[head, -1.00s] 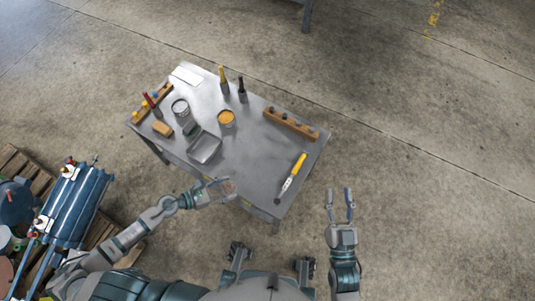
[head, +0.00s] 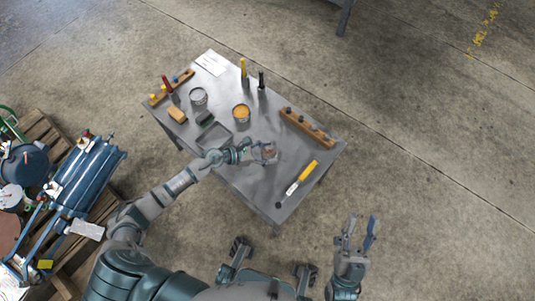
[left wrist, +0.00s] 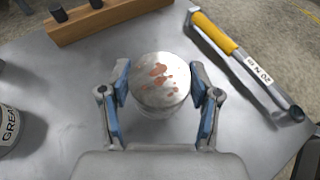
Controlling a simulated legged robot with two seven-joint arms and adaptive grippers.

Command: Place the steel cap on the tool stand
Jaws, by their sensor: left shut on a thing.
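My left gripper (head: 266,153) is over the middle of the grey table and shut on the steel cap (left wrist: 160,82), a round metal piece with reddish-brown spots on top. In the left wrist view the blue-padded fingers (left wrist: 161,100) are on both sides of it. I cannot tell whether the cap touches the table. A wooden block with dark pegs (head: 300,124), also in the left wrist view (left wrist: 115,18), lies beyond the cap. A second wooden block (head: 172,87) is at the far left. I cannot tell which is the tool stand. My right gripper (head: 361,232) is open and empty, off the table.
A yellow-handled wrench (head: 308,170) lies right of the cap. A grease can (head: 241,113), a grey can (head: 198,97), a grey tray (head: 212,138) and two upright tools stand on the table (head: 250,185). Blue cylinders (head: 85,175) on a pallet are at left.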

